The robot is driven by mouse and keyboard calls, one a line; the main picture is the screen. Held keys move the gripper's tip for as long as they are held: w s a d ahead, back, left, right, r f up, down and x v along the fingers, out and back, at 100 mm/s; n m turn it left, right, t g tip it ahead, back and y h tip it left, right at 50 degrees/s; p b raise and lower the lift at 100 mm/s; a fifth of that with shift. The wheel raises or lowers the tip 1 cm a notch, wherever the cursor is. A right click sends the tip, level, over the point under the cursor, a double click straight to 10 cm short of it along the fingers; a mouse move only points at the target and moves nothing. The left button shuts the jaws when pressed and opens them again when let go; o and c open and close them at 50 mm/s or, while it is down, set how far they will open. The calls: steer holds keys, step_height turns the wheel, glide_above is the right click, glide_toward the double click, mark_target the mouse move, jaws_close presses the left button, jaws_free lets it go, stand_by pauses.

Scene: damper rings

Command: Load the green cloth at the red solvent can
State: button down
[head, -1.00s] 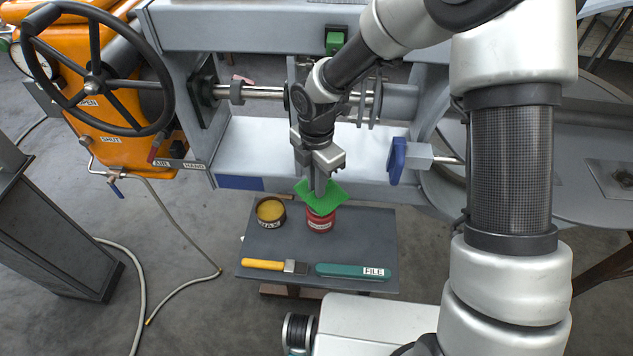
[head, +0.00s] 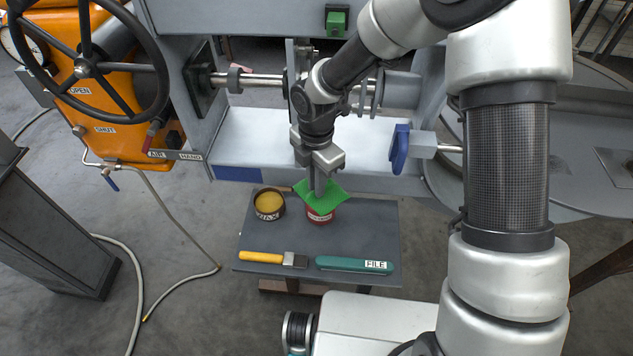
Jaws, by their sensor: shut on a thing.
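The green cloth (head: 334,201) is a thin flat piece held in my gripper (head: 319,190), which points straight down. The jaws are shut on the cloth. The red solvent can (head: 321,218) stands on the grey side table (head: 220,0) directly below the cloth. The cloth covers most of the can's top, so I cannot tell whether it touches the rim or hangs just above it.
A wax tin (head: 268,204) stands left of the can. A yellow-handled brush (head: 272,258) and a green file (head: 354,264) lie in front. Behind is a grey machine with a shaft, a blue-faced part (head: 399,149) and an orange unit with a black handwheel (head: 84,68).

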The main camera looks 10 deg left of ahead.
steer(key=shift+f+b, duration=0.3)
steer(key=shift+f, duration=0.3)
stand_by(1.3)
step_height(320, 180, up, 7)
steer(key=p, duration=0.6)
steer(key=shift+r, duration=0.1)
steer(key=shift+s, duration=0.1)
stand_by(0.8)
